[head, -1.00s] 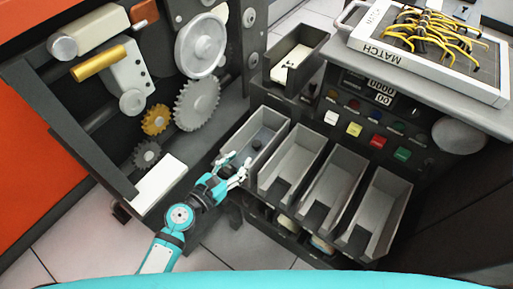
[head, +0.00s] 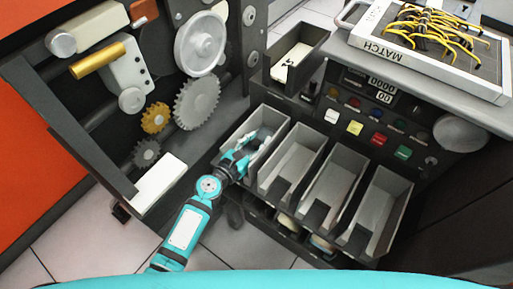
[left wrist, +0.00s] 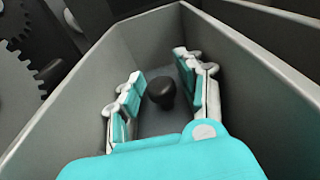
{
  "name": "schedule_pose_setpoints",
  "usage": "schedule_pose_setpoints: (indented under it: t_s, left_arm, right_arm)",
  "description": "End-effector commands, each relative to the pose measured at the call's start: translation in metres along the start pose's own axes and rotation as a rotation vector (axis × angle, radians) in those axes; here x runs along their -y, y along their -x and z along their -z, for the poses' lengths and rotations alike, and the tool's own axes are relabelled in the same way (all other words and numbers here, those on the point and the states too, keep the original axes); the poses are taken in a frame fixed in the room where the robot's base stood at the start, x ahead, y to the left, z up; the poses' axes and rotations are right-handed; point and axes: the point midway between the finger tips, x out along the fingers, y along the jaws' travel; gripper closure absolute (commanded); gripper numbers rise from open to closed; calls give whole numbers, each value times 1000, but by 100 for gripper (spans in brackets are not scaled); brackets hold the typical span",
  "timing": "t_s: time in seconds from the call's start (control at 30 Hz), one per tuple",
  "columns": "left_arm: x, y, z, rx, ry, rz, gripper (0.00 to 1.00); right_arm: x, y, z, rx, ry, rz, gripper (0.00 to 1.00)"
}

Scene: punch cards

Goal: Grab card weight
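The card weight is a dark plate with a round black knob (left wrist: 161,92) in the bottom of the leftmost grey bin. In the left wrist view my left gripper (left wrist: 160,95) is open inside this bin, with one finger on each side of the knob and gaps between. In the head view the left gripper (head: 250,150) reaches into the leftmost bin (head: 277,137) and hides the knob. My right gripper is not in view.
More grey bins (head: 326,187) stand in a row to the right. A small dark tray with a white card (head: 290,64) is behind. The panel with coloured buttons (head: 378,140) lies at right. Bin walls close in around the gripper. Gears (head: 197,103) stand at left.

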Motion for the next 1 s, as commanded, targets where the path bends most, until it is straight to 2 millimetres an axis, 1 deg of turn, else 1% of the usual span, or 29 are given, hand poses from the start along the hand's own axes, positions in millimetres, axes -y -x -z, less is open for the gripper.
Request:
schedule_pose_setpoints:
  t_s: [0.03, 0.07, 0.3, 0.77, 0.87, 1.0]
  left_arm:
    - [0, 0, 0, 0, 0, 0, 64]
    - [0, 0, 0, 0, 0, 0, 68]
    - [0, 0, 0, 0, 0, 0, 99]
    - [-1, 0, -2, 3, 0, -1, 100]
    - [-1, 1, -6, 3, 0, -1, 100]
    - [0, 3, -18, 4, 0, 0, 100]
  right_arm:
    - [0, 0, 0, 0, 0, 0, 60]
    - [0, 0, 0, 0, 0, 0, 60]
    - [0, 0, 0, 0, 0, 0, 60]
    - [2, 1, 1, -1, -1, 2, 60]
    - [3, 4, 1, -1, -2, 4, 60]
    - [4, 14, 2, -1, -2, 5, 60]
